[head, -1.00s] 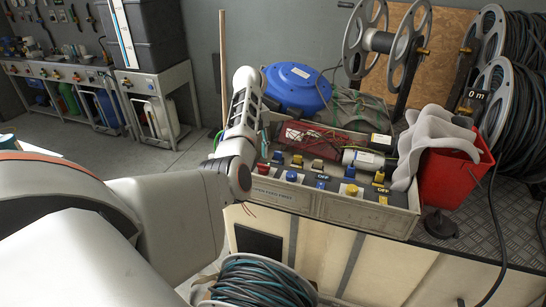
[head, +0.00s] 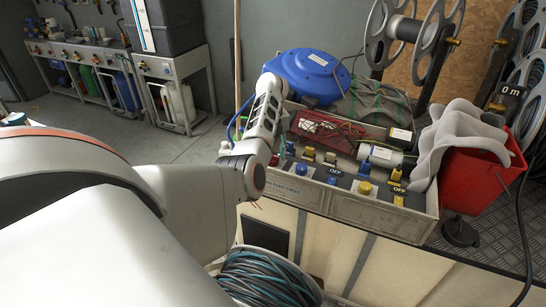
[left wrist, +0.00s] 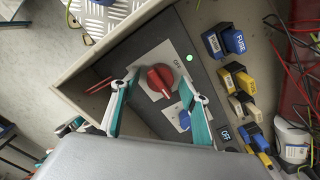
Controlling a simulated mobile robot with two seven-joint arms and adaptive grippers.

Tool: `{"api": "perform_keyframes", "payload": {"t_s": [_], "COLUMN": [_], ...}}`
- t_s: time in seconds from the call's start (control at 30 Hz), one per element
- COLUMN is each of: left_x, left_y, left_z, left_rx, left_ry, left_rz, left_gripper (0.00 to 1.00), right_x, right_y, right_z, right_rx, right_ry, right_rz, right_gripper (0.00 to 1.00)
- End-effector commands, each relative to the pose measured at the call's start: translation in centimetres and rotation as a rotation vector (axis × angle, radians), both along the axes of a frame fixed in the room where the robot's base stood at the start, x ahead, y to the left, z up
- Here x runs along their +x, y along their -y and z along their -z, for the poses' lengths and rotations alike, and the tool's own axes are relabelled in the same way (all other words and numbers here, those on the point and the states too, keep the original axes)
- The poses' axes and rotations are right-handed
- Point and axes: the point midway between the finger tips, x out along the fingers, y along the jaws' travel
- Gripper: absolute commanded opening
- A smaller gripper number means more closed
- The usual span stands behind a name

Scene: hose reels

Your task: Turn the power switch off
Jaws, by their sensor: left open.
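The power switch is a red rotary knob (left wrist: 160,80) on a pale square plate in the left wrist view. An OFF mark is on the plate at its upper right, and a small green light (left wrist: 188,57) glows beside the plate. I cannot tell exactly where the knob points. My left gripper (left wrist: 160,92) is open and empty, with its teal-edged fingers on either side of the knob; contact is not clear.
Blue and yellow plugs and buttons (head: 364,187) line the panel beside the knob. A red bucket (head: 480,180) with a grey cloth, a blue reel (head: 307,75) and large hose reels crowd the bench. A cable coil (head: 262,278) lies below in front.

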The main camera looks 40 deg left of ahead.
Motion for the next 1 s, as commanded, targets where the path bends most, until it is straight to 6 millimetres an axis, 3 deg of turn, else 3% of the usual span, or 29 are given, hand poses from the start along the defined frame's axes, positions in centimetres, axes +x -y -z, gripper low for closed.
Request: {"api": "perform_keyframes", "payload": {"t_s": [0.23, 0.4, 0.73, 1.0], "left_x": [0.0, 0.0, 0.0, 0.1], "left_y": [0.0, 0.0, 0.0, 0.1], "left_z": [0.1, 0.1, 0.1, 0.3], "left_rx": [0.0, 0.0, 0.0, -0.001], "left_ry": [0.001, 0.0, 0.0, 0.0], "left_rz": [0.0, 0.0, -0.023, -0.16], "left_gripper": [0.45, 0.07, 0.07, 0.07], "right_x": [0.2, 0.3, 0.1, -0.3], "right_y": [0.0, 0.0, 0.0, 0.1], "right_z": [-0.4, -0.5, 0.0, 1.1], "right_rx": [0.002, 0.002, 0.001, -0.005], "right_ry": [0.008, 0.009, 0.004, -0.007], "right_rz": [0.0, 0.0, 0.0, -0.002], "right_gripper": [0.4, 0.4, 0.4, 0.4]}}
